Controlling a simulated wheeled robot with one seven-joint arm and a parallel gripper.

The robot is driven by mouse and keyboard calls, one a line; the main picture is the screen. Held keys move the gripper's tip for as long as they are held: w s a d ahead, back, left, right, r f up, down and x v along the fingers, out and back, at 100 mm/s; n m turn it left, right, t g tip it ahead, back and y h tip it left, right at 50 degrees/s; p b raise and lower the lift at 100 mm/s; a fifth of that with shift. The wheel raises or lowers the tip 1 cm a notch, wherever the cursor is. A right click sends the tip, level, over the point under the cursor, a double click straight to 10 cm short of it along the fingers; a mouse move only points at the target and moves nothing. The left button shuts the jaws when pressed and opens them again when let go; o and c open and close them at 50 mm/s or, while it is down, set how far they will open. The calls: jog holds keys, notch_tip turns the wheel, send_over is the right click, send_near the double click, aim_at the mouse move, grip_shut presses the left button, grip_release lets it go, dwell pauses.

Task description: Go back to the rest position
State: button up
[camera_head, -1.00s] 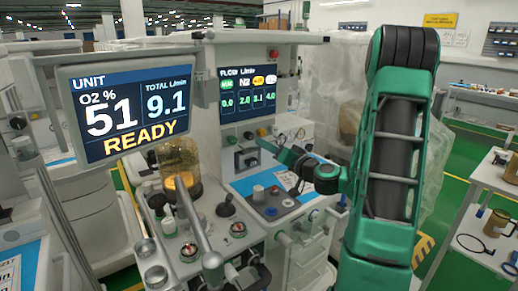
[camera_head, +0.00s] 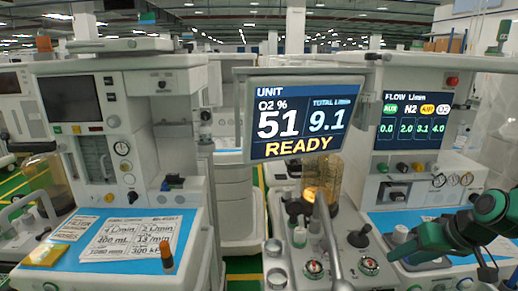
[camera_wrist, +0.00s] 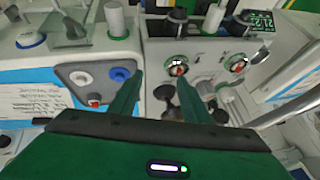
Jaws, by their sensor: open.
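My gripper (camera_wrist: 159,80) is open and empty in the wrist view, its two green fingers apart over the front of a cart. In the head view my green arm enters at the lower right, and the gripper end (camera_head: 440,238) hangs over the blue worktop of the right cart. The fingertips are hard to make out there.
A monitor reading READY (camera_head: 300,118) stands mid-view above a cart with an amber canister (camera_head: 322,180). A flow display (camera_head: 411,120) is at the right. A left cart has a dark screen (camera_head: 70,98) and a paper sheet (camera_head: 125,240). Floor shows between the carts.

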jog(key=s+d+r+m+g+h, duration=0.1)
jog(key=s+r+m+g, duration=0.1)
jog(key=s, duration=0.8)
jog(key=s+d+r+m+g+h, duration=0.1)
jog(key=s+d+r+m+g, duration=0.1)
jog(key=s, duration=0.8)
jog(key=shift+s+d+m+g, duration=0.2)
jog(key=shift+s+m+g, duration=0.05)
jog(key=shift+m+g, duration=0.6)
jog(key=shift+w+f+h, duration=0.2)
jog(key=shift+w+h, duration=0.1)
jog(key=shift+w, duration=0.35)
dwell(0.7)
